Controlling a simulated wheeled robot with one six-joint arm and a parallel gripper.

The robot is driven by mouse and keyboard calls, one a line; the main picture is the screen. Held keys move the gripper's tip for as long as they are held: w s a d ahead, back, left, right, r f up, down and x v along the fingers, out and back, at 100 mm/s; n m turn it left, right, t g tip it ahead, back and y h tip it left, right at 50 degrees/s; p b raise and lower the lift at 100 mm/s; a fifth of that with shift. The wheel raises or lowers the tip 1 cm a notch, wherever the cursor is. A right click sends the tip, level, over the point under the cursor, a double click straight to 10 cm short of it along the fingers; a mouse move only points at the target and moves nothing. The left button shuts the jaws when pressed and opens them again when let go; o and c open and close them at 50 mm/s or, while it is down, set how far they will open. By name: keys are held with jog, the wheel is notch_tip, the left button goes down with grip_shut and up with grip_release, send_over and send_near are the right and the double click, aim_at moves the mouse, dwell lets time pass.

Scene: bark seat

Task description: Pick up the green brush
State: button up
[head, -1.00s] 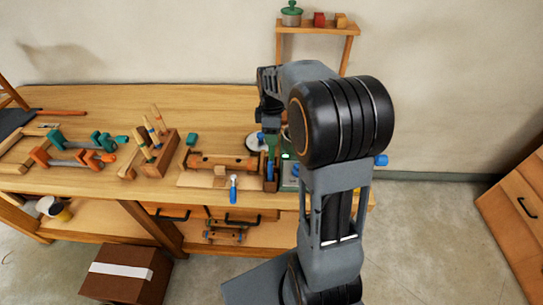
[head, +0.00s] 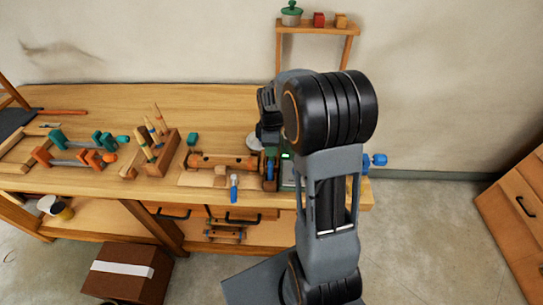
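I cannot clearly make out a green brush. A small green object (head: 192,139) lies on the workbench beside the wooden tool block; it is too small to identify. Dark green parts (head: 270,141) show under the end of my arm, close to a green machine (head: 287,172) with a lit display. I cannot tell whether a brush is among them. My gripper (head: 268,130) is over the right part of the bench, mostly hidden behind my arm. Its fingers do not show clearly, so I cannot tell whether it is open or holds anything.
The workbench (head: 100,105) carries green and orange clamps (head: 100,157), a block with upright tools (head: 160,155), a wooden roller piece (head: 220,161) and a blue-handled tool (head: 234,188). A small shelf (head: 318,27) stands behind. A cardboard box (head: 125,275) sits on the floor.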

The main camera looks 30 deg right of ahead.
grip_shut()
